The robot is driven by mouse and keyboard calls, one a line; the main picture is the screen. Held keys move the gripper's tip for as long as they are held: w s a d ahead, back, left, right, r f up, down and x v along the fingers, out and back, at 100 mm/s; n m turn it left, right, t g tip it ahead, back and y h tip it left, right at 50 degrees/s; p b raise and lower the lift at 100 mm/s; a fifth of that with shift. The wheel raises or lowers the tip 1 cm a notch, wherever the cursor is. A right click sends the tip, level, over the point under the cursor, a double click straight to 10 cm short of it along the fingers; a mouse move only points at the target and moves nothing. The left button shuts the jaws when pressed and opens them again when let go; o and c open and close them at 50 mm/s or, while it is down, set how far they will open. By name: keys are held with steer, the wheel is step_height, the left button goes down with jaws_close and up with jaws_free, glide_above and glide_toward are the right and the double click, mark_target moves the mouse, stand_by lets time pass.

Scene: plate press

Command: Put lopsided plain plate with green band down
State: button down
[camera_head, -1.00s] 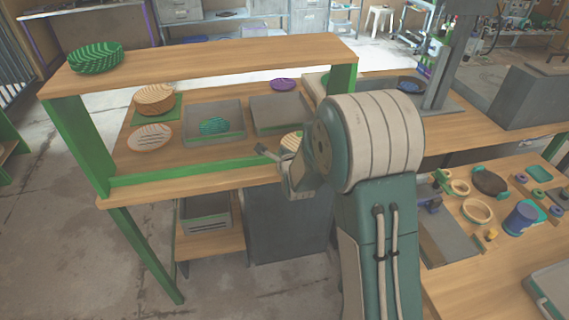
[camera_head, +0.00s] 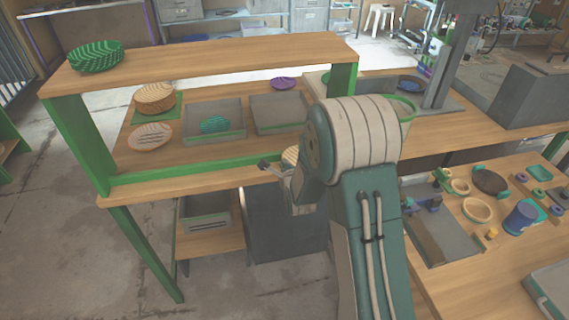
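My gripper (camera_head: 275,168) is at the front edge of the wooden bench, right of its middle, partly hidden by my arm. A tan, rounded piece, perhaps a plate (camera_head: 290,155), shows just behind it. My arm hides most of this piece, so I cannot tell whether the gripper holds it or whether it has a green band. A pale thing with a green rim (camera_head: 404,103) shows behind my arm on the right, partly covered. I cannot tell which of these is the plain plate with the green band.
Two grey trays stand on the bench; the left tray (camera_head: 238,137) holds a teal striped dish (camera_head: 214,124), and the right tray (camera_head: 262,130) looks empty. A stack of tan bowls (camera_head: 156,97), a striped plate (camera_head: 150,137) and a purple dish (camera_head: 284,83) lie around them. A raised shelf (camera_head: 220,60) spans above.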

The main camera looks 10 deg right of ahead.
steer(key=c, duration=0.8)
jaws_free()
steer(key=s+r+n+g, duration=0.3)
steer(key=s+r+n, duration=0.3)
steer(key=s, duration=0.6)
steer(key=s+r+n+g, duration=0.3)
steer(key=s+r+n, duration=0.4)
steer(key=s+n, duration=0.3)
steer(key=s+r+n+g, duration=0.3)
steer(key=s+r+n, duration=0.3)
steer(key=s, duration=0.8)
steer(key=n, duration=0.3)
steer(key=shift+s+r, duration=0.15)
steer(key=shift+s, duration=0.2)
